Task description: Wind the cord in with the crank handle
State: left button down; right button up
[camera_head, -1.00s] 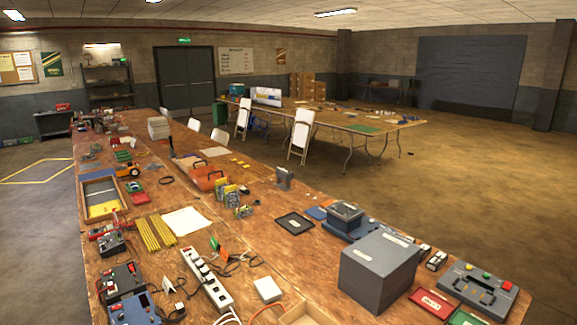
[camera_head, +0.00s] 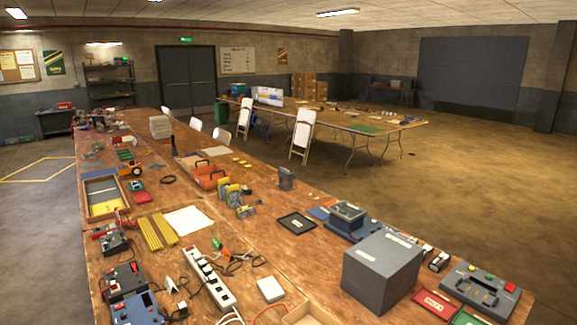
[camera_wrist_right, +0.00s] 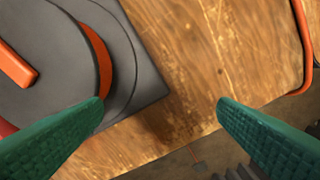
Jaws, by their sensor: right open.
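In the right wrist view, a dark grey round reel-like body (camera_wrist_right: 50,88) on a flat dark base fills the left side. An orange bar (camera_wrist_right: 14,64) lies across its top, and a curved orange band shows at its side. I cannot tell whether the bar is the crank handle; the body is cut off by the frame. An orange cord (camera_wrist_right: 304,45) curves along the right edge. My right gripper (camera_wrist_right: 160,101) has green fingers spread apart with nothing between them. Its left fingertip overlaps the reel's edge in the picture; contact is unclear. My left gripper is not in view.
The long wooden table (camera_head: 262,245) is crowded with boxes, tools and cables. A grey box (camera_head: 383,272), a control panel (camera_head: 485,285) and a white power strip (camera_head: 208,280) stand near its front. In the wrist view, bare wood (camera_wrist_right: 195,60) and the table edge lie beside the reel.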

notch_tip(320, 180, up, 8)
jog(key=p, duration=0.2)
jog(key=shift+p, duration=0.4)
dwell(0.4)
